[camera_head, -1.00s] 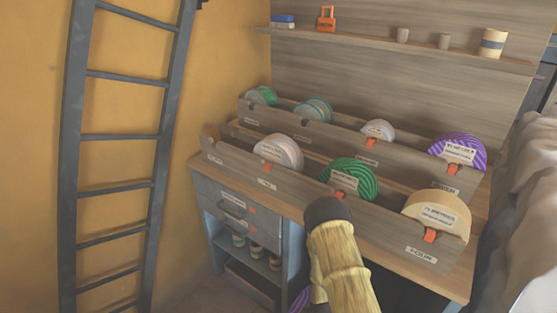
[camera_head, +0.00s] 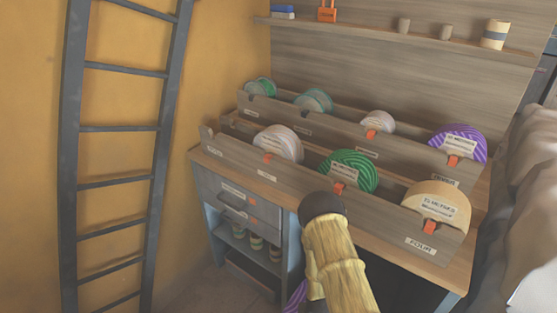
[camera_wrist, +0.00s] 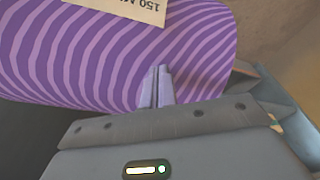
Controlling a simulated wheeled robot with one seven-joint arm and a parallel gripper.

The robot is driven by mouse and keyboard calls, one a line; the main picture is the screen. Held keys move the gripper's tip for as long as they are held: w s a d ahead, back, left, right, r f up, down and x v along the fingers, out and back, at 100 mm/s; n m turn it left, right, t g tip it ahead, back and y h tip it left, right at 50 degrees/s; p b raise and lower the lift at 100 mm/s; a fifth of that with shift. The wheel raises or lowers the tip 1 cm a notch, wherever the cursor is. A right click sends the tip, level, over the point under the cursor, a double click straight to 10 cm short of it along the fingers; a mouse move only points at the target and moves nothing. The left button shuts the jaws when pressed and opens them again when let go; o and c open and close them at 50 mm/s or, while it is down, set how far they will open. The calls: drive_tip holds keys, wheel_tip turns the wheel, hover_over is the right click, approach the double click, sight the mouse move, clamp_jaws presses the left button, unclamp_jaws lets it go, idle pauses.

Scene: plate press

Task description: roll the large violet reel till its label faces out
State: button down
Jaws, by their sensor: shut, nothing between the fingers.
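The large violet reel (camera_wrist: 110,50) fills the upper left of the wrist view. It is striped in dark and light violet. A cream label (camera_wrist: 135,8) sits on its side at the top edge, with "150 M" reading upside down and the rest cut off. My gripper (camera_wrist: 160,72) is shut and empty. Its fingertips overlap the reel's lower side; I cannot tell if they touch it. In the head view a small piece of violet reel (camera_head: 297,297) shows low beside my arm, which hides the rest. My gripper is not visible there.
A bench rack (camera_head: 390,212) holds several reels in two rows, including a smaller violet-and-white reel (camera_head: 459,140) at the right and a green reel (camera_head: 352,168). A drawer cabinet (camera_head: 232,190) stands below. A ladder (camera_head: 122,128) is at the left. Grey sheeting (camera_head: 530,180) hangs at the right.

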drive_tip(key=shift+f, duration=0.1)
drive_tip(key=shift+s+a+f, duration=0.5)
drive_tip(key=shift+s+f, duration=0.05)
drive_tip(key=shift+s, duration=0.15)
drive_tip(key=shift+b, duration=0.3)
idle(0.3)
drive_tip(key=shift+s+a+f, duration=0.4)
drive_tip(key=shift+s+f, duration=0.2)
drive_tip(key=shift+f, duration=0.05)
drive_tip(key=shift+b, duration=0.3)
drive_tip(key=shift+s+a+f+b, duration=0.4)
drive_tip(key=shift+s+f, duration=0.15)
drive_tip(key=shift+f, duration=0.25)
drive_tip(key=shift+s+a+f+b, duration=0.2)
drive_tip(key=shift+s+f, duration=0.05)
drive_tip(key=shift+f, duration=0.15)
drive_tip(key=shift+s+a+f+b, duration=0.15)
drive_tip(key=shift+s+f+b, duration=0.05)
drive_tip(key=shift+f, duration=0.2)
